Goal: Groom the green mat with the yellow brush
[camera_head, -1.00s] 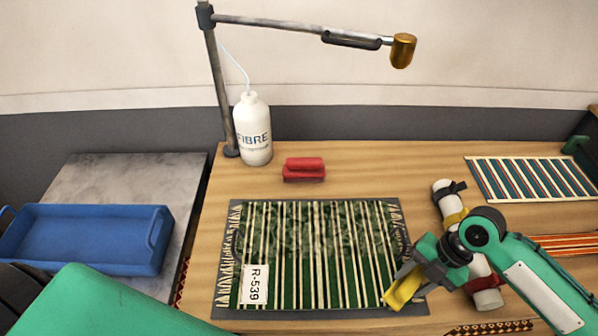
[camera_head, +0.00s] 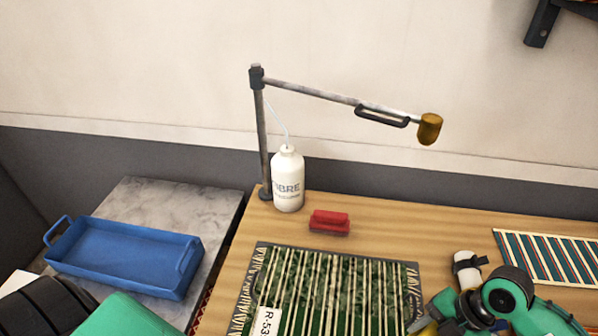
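The green striped mat (camera_head: 335,290) with pale fringes and a white label (camera_head: 268,322) reading "R-53…" lies on the wooden table; its near part is cut off by the bottom edge. My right gripper (camera_head: 422,322) is at the mat's right edge, its fingertips partly cut off by the frame. The yellow brush is below the frame now; a second ago it was at this gripper's fingertips, and the gripper stands at the same place over the mat. My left arm shows at the lower left; its gripper is out of view.
A red brush-like block (camera_head: 329,222) and a white bottle (camera_head: 288,180) stand behind the mat, beside a lamp post (camera_head: 263,140) whose arm reaches right. A blue tray (camera_head: 125,258) sits on a grey slab at left. A striped mat (camera_head: 548,258) and a white roll (camera_head: 466,268) lie right.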

